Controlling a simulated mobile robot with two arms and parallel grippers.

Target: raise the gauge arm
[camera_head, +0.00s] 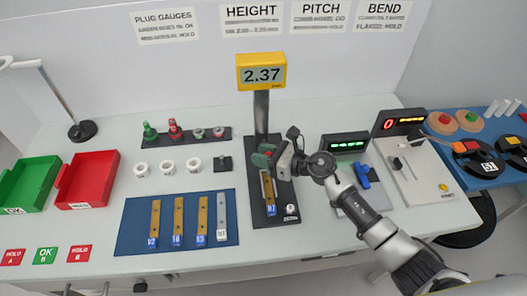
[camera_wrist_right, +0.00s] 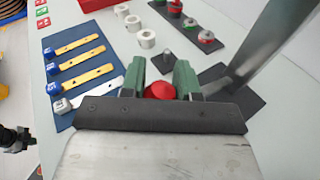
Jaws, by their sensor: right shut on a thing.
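The height gauge has a yellow display (camera_head: 261,72) reading 2.37 on a dark post (camera_head: 261,112), above a black base (camera_head: 262,218). A gold bar with a blue tag (camera_head: 271,208) lies on that base. My right gripper (camera_head: 268,156) is in front of the post. In the wrist view its green fingertips (camera_wrist_right: 160,78) are shut on a red knob (camera_wrist_right: 160,91) of the gauge arm. The gripper hides most of the arm, so its height above the bar cannot be told. My left gripper is not in clear view.
Left of the gauge, a blue mat (camera_head: 128,237) holds several bars. White rings (camera_head: 167,167) and a plug gauge rack (camera_head: 185,141) stand behind it. Red (camera_head: 75,203) and green (camera_head: 14,204) trays are at far left. The pitch station (camera_head: 345,144) is close on the right.

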